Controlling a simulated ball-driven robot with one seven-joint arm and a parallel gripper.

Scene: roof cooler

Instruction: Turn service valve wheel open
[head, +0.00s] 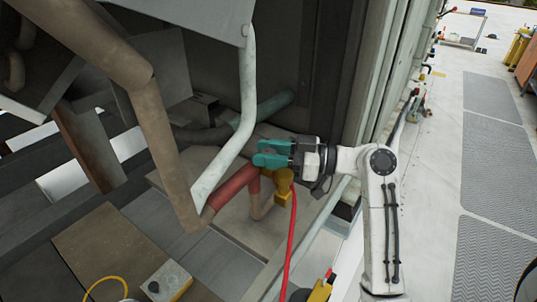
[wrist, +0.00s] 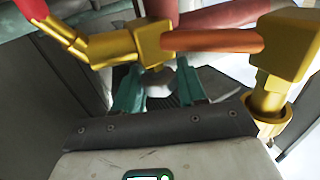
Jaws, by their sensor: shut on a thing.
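My gripper (head: 272,153), with teal fingers, is at the yellow brass service valve (head: 283,180) beside the pipes in the head view. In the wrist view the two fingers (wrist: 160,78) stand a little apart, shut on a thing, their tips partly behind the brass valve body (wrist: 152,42). The exact contact between fingers and wheel is hidden. In the head view I cannot make out the wheel.
A red hose (head: 291,235) hangs down from the valve. A thick red pipe (head: 232,187) and a pale pipe (head: 240,120) run close to the left. A second brass fitting (wrist: 285,45) is at the right in the wrist view. The walkway (head: 490,160) at right is open.

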